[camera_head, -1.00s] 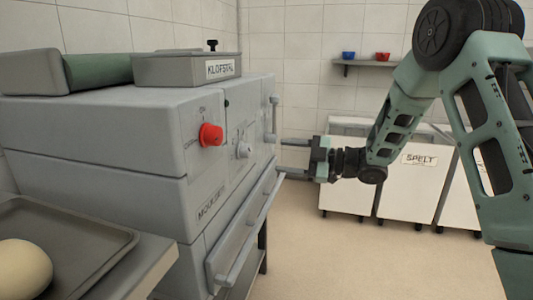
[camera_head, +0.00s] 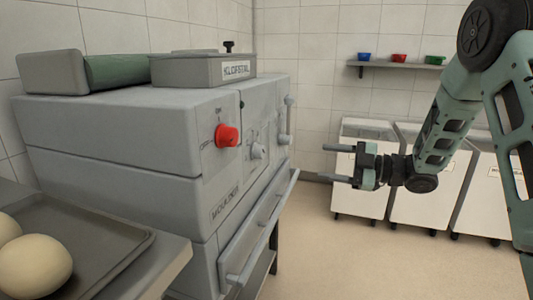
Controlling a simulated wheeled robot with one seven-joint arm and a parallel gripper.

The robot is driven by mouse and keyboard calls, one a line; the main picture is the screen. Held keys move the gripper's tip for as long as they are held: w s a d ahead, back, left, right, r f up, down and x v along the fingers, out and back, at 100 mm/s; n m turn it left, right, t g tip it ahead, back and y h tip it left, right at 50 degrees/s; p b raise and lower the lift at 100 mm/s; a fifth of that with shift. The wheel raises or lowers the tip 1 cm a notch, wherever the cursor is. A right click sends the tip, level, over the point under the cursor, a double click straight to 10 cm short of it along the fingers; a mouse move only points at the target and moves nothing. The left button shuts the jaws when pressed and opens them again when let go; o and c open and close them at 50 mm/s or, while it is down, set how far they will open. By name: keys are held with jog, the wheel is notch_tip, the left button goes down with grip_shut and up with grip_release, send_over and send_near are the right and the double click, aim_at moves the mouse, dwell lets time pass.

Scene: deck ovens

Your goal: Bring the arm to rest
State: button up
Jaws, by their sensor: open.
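My arm (camera_head: 447,120) comes in from the right side of the head view. It is bent, with the forearm sloping down to the left. My gripper (camera_head: 332,164) is at its end, pointing left toward the grey moulder (camera_head: 120,125). The two fingers are apart with nothing between them. The gripper hangs in free air to the right of the moulder's front, and a gap shows between the fingertips and the machine. The red knob (camera_head: 227,135) and a grey knob (camera_head: 257,151) are on the moulder's front.
A tray (camera_head: 130,246) with dough balls (camera_head: 35,266) is at the lower left. White bins (camera_head: 425,200) stand at the back wall, below a shelf (camera_head: 405,66) with blue, red and green bowls. A long bar (camera_head: 262,230) juts from the moulder's front. The floor ahead is clear.

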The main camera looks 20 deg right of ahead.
jog(key=w+a+m+t+h, duration=0.1)
jog(key=w+a+m+h, duration=0.35)
jog(key=a, duration=0.45)
jog(key=s+a+f+m+g+h, duration=0.2)
jog(key=s+a+f+m+h, duration=0.1)
jog(key=s+a+m+h, duration=0.25)
jog(key=s+a+f+m+g+h, duration=0.1)
jog(key=s+a+g, duration=0.15)
jog(key=s, duration=0.75)
jog(key=s+a+f+g+h, duration=0.15)
jog(key=s+g, duration=0.25)
jog(key=s, duration=0.6)
jog(key=s+a+f+m+g+h, duration=0.1)
jog(key=s+a+g, duration=0.15)
jog(key=s, duration=0.75)
notch_tip(320, 180, up, 20)
jog(key=s+p, duration=0.1)
jog(key=p, duration=1.9)
jog(key=shift+s+d+r+g, duration=0.15)
jog(key=shift+s+d+g, duration=0.05)
jog(key=shift+g, duration=0.1)
